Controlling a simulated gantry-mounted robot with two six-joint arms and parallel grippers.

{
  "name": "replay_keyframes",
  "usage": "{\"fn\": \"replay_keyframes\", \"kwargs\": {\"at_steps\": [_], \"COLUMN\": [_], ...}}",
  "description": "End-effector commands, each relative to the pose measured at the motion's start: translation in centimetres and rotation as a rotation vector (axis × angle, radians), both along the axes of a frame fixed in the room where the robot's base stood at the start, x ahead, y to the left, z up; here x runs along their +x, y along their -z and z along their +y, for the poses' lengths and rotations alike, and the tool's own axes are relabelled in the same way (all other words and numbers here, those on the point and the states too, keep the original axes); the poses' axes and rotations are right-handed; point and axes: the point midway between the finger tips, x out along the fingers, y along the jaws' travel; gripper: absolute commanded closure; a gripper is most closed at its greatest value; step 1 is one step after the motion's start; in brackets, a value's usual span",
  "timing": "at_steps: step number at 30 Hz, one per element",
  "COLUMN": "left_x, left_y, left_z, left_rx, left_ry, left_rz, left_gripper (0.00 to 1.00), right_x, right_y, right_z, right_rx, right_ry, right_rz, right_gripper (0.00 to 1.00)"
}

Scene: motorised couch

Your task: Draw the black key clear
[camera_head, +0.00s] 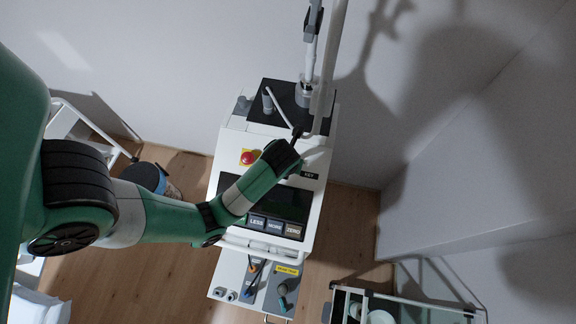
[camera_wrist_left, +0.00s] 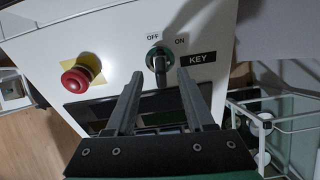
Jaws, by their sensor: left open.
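The black key (camera_wrist_left: 161,75) sits in a round switch on the white console panel, beneath the OFF and ON marks and left of the KEY label (camera_wrist_left: 198,59). Its grip hangs downward in the left wrist view. My left gripper (camera_wrist_left: 160,76) is open, with one finger on each side of the key in that view. I see a gap on both sides; the depth between fingertips and key is hard to tell. In the head view my left gripper (camera_head: 297,135) is over the upper console, and the key is hidden there. My right gripper is out of view.
A red emergency button (camera_wrist_left: 81,74) on a yellow plate is left of the key; it also shows in the head view (camera_head: 248,157). A dark screen (camera_head: 286,203) and LESS, MORE and ZERO buttons lie below. A glass-shelved cart (camera_head: 400,306) stands lower right.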

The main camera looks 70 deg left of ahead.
Motion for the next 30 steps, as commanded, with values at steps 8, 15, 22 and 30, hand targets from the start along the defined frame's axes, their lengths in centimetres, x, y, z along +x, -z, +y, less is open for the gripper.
{"fn": "replay_keyframes", "kwargs": {"at_steps": [8, 15, 22, 30], "left_x": [0.5, 0.6, 0.6, 0.6], "left_y": [2.6, 2.7, 2.7, 2.6], "left_z": [1.0, 1.0, 1.0, 1.0], "left_rx": [0.001, 0.000, 0.000, 0.000], "left_ry": [0.000, 0.000, 0.000, 0.000], "left_rz": [-0.001, -0.001, -0.001, -0.001], "left_gripper": [0.46, 0.46, 0.86, 1.00], "right_x": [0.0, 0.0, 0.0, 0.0], "right_y": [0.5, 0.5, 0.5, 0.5], "right_z": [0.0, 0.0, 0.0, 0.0], "right_rx": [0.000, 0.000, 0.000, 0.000], "right_ry": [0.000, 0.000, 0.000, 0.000], "right_rz": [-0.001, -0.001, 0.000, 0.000], "right_gripper": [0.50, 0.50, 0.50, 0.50]}}
